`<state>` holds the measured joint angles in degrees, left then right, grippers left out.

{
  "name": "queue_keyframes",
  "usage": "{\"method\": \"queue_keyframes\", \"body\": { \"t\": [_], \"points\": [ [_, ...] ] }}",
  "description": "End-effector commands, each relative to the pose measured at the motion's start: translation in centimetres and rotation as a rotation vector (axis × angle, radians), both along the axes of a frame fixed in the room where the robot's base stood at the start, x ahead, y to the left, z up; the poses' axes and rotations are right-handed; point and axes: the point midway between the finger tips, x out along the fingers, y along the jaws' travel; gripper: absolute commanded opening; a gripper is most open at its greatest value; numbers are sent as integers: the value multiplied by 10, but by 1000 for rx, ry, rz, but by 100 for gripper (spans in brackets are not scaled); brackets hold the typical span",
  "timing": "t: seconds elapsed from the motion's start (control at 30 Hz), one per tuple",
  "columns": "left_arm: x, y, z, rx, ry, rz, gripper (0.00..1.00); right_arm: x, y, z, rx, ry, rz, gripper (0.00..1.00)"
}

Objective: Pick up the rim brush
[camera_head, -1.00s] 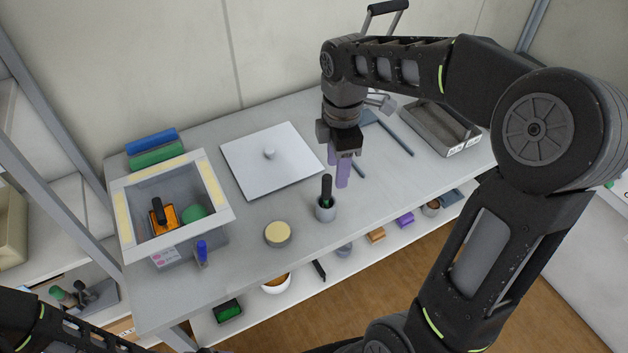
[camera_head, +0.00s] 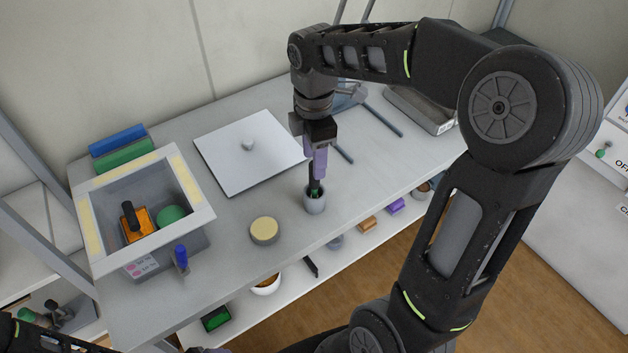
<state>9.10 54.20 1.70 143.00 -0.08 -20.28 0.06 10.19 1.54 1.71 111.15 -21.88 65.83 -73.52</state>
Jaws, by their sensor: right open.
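A brush with a dark handle (camera_head: 316,187) and a bit of green low down stands upright in a small grey cup (camera_head: 315,205) near the table's front edge; I take it to be the rim brush. My right gripper (camera_head: 317,174) points down right over the cup, its purple fingers at the handle's upper part. The fingers are open and hide the top of the handle. Whether they touch it I cannot tell. My left arm shows only at the lower left edge; its gripper is out of view.
A white plate with a knob (camera_head: 225,172), a round cream-topped disc (camera_head: 264,229) and a blue-handled item (camera_head: 181,258) lie nearby. A grey tray (camera_head: 428,112) is at back right.

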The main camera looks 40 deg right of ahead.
Motion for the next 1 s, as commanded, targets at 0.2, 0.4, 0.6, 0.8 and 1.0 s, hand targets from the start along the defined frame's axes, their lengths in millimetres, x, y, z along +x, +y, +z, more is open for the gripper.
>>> {"method": "queue_keyframes", "body": {
  "t": [0.2,0.4,0.6,0.8,1.0],
  "points": [
    [0,0,1,0,0,0,78,-1,0,-19,0,1,-1,47],
    [0,0,1,0,0,0,78,0,0,-19,0,1,-1,47],
    [0,0,4,1,1,1,78,-1,0,-29,0,4,0,47],
    [-1,0,9,3,3,1,78,-2,0,-59,0,5,-1,47],
    [-1,1,9,3,3,1,78,-2,0,-72,-1,1,-1,47]
  ]
}}
